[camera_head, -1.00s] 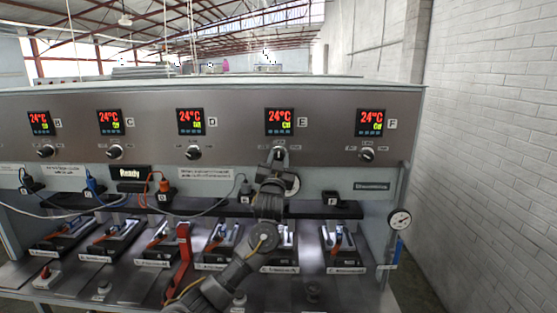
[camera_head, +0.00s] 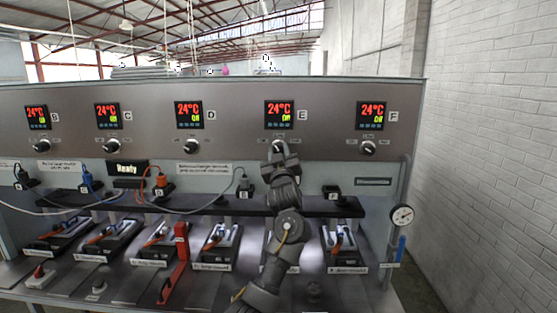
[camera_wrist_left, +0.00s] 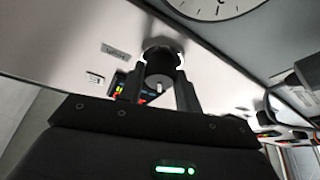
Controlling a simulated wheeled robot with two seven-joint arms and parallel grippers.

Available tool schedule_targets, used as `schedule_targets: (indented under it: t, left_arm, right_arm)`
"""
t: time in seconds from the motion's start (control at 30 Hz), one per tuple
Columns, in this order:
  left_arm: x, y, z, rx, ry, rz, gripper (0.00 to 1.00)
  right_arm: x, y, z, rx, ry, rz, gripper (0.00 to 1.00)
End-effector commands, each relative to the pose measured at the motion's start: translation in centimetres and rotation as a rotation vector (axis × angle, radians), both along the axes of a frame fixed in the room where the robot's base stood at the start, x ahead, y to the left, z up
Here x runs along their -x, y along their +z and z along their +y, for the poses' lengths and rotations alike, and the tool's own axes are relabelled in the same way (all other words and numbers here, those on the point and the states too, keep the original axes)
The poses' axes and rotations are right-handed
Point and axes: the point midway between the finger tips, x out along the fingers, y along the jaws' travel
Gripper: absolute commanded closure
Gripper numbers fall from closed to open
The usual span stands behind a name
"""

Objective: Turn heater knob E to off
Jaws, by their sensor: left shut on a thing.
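Heater knob E is a black round knob (camera_wrist_left: 161,66) on the grey panel, under the red "24°C" display labelled E (camera_head: 279,113). My left gripper (camera_head: 280,154) reaches up to it from below and hides most of it in the head view. In the left wrist view the two fingers (camera_wrist_left: 158,88) stand on either side of the knob, shut on it. A white pointer mark shows on the knob's face. The green text on display E is too small to read surely. My right gripper is in neither view.
Knob F (camera_head: 368,148) and knob D (camera_head: 190,146) sit to either side on the same panel. Below are a black shelf (camera_head: 225,207), cables, a red lever (camera_head: 178,262) and several press stations. A pressure gauge (camera_head: 402,216) is at the right end.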

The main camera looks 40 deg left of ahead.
Motion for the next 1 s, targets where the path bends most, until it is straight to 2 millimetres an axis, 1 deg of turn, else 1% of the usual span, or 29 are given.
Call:
schedule_targets:
  t: [0.03,0.1,0.5,0.7,1.0]
  left_arm:
    - [-0.1,-0.3,-0.1,0.04,-0.001,-0.029,0.89]
    - [-0.1,-0.3,-0.1,0.091,-0.002,-0.069,0.89]
    - [-0.1,-0.1,-0.2,0.321,-0.001,-0.241,0.89]
    - [-0.1,0.0,-0.2,0.382,-0.001,-0.288,0.89]
    - [-0.1,0.1,-0.1,0.414,0.001,-0.313,0.89]
  right_arm:
    - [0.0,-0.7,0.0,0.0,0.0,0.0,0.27]
    - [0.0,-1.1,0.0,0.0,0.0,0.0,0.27]
    - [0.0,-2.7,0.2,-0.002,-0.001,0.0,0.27]
    - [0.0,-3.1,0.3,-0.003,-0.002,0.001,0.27]
    - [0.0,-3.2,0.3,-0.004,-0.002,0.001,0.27]
